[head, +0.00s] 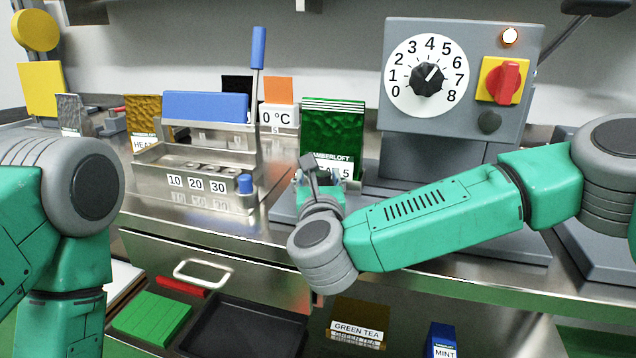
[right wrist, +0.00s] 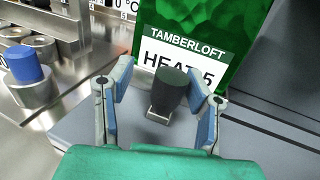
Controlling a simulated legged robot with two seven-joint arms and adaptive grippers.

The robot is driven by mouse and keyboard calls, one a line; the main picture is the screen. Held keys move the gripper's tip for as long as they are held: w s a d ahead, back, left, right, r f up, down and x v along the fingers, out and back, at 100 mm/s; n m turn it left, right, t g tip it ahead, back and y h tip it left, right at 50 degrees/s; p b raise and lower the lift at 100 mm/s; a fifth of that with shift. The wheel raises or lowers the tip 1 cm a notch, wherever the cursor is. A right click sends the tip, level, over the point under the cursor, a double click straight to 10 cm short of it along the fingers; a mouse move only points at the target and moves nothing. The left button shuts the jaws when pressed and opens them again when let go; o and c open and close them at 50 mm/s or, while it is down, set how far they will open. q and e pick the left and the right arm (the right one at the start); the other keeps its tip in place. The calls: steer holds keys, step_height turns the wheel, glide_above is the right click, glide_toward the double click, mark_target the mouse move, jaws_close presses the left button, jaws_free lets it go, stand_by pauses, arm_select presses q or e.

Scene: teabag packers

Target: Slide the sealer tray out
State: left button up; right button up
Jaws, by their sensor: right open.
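The sealer (head: 455,75) is a grey machine with a numbered dial (head: 428,78) and a red knob on a yellow plate (head: 503,80). A flat grey surface, apparently its tray (right wrist: 85,122), lies in front and also shows in the head view (head: 284,208). A green packet (head: 333,128) labelled "TAMBERLOFT HEAT 5" stands upright there. In the right wrist view, a short dark handle (right wrist: 174,88) stands before the packet (right wrist: 205,25). My right gripper (right wrist: 163,92) is open, with its fingers on either side of the handle, apparently apart from it. My left gripper is out of view.
A metal stand with a blue lever (head: 257,50) and a "10 20 30" label stands to the left, with a blue-capped post (head: 245,184) close to my right gripper. A drawer with a pale handle (head: 203,272) is below the counter edge.

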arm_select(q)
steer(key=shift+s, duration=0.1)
arm_select(e)
steer(key=s, duration=1.2)
steer(key=shift+d+f, duration=0.1)
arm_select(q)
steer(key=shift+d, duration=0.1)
arm_select(e)
steer(key=shift+w, duration=0.1)
